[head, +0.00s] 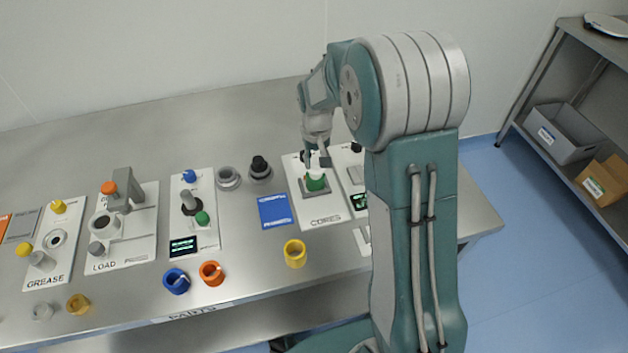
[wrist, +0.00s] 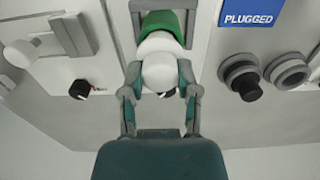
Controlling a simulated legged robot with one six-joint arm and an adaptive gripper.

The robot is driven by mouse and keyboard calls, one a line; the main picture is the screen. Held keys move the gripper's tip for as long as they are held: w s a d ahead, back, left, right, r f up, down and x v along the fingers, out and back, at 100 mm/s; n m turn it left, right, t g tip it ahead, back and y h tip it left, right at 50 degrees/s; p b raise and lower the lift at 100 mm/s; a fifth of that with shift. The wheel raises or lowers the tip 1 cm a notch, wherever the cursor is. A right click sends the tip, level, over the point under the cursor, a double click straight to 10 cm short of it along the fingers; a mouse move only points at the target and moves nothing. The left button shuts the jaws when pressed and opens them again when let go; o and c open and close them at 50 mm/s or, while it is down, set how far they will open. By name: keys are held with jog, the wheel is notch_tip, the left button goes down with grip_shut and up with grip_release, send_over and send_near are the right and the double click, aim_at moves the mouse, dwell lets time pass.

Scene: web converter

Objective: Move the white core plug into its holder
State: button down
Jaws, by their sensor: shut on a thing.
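The white core plug (wrist: 158,66) is a rounded white piece between my gripper's fingers in the wrist view. My gripper (wrist: 160,82) is shut on it; in the head view my gripper (head: 316,162) is over the CORES plate. A green core (wrist: 168,24) lies just beyond the plug; it also shows below my fingers in the head view (head: 316,184). I cannot tell whether plug and core touch. A grey ring-shaped holder (head: 229,178) looks empty, left of the plate; it also shows in the wrist view (wrist: 288,71).
A similar grey ring holding a black plug (head: 259,164) stands between the empty ring and the CORES plate (head: 326,219). A blue PLUGGED card (head: 275,209) lies in front. Bare table lies behind the rings.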

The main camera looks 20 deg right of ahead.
jog(key=shift+r, duration=1.4)
jog(key=shift+r, duration=2)
jog(key=shift+w, duration=0.2)
